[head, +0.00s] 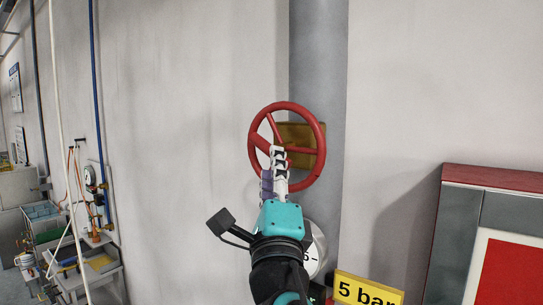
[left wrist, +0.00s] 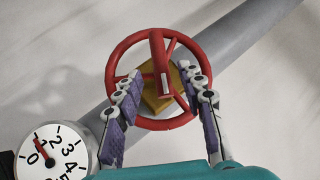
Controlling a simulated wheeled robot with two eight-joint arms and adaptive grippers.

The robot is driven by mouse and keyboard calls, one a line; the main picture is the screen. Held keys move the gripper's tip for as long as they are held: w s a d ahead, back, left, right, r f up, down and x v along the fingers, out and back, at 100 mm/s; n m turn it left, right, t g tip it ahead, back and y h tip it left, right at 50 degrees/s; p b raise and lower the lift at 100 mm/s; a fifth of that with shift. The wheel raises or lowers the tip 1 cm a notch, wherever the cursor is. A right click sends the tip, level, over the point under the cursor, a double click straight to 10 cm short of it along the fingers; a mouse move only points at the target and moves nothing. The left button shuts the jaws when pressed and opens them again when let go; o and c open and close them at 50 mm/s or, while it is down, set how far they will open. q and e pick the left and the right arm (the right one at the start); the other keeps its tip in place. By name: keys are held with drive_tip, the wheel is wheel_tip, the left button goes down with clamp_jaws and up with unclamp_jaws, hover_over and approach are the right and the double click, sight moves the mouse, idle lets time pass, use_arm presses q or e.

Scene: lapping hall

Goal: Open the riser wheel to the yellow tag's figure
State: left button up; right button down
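The red riser wheel (head: 313,118) stands in front of a grey vertical pipe, with a brass-coloured body (head: 306,137) behind it. My left gripper (head: 278,152) is at the wheel's face. In the left wrist view its two fingers (left wrist: 161,88) are apart, either side of the hub and red handle of the wheel (left wrist: 119,51); I cannot tell whether they touch it. A white dial gauge (left wrist: 52,155) shows a pointer near the low end, around 0 to 1. In the head view the gauge (head: 318,250) is mostly hidden by my arm. The yellow tag (head: 366,290) reads "5 bar", partly cut off.
A grey and red cabinet (head: 492,178) stands at the right. A bench with trays and fittings (head: 88,268) is at the far left, beside blue pipes (head: 97,100). The wall left of the wheel is bare.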

use_arm(q)
drive_tip(key=v, duration=0.6)
drive_tip(key=shift+s, duration=0.25)
drive_tip(key=shift+f, duration=0.1)
drive_tip(key=shift+a, duration=0.1)
